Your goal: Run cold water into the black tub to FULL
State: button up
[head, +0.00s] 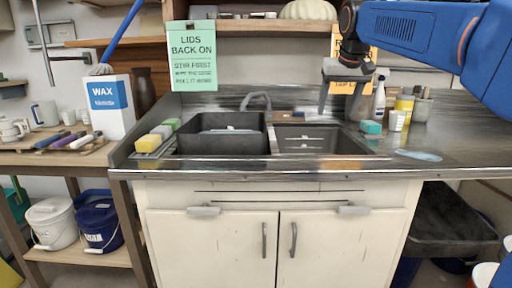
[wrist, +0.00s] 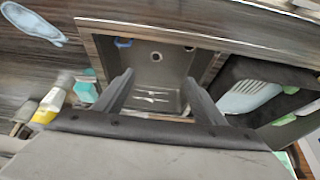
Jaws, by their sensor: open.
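A black tub (head: 205,145) sits in the left part of the sink. It also shows at the right of the wrist view (wrist: 240,72), with a pale bluish patch inside; I cannot tell what that is. The grey tap (head: 257,98) arches up behind the sink, by the tub's back right corner. No running water shows. My gripper (head: 338,108) is open and empty, above the right basin (head: 318,139) and right of the tub. In the wrist view the gripper (wrist: 158,88) points down into that basin, with a drain hole visible.
A yellow and a green sponge (head: 148,144) lie left of the tub. A spray bottle (head: 379,99), yellow container (head: 404,104) and teal block (head: 371,127) stand right of the basin. Another black tub (head: 455,220) is below the counter at right. A sign (head: 192,55) hangs above.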

jog(key=s+d+f, duration=0.2)
jog(key=s+f, duration=1.4)
jog(key=s, duration=0.3)
jog(key=s+d+f, duration=0.2)
jog(key=s+f, duration=1.5)
jog(key=s, duration=0.2)
jog(key=shift+d+g, duration=0.25)
jog(key=shift+g, duration=0.05)
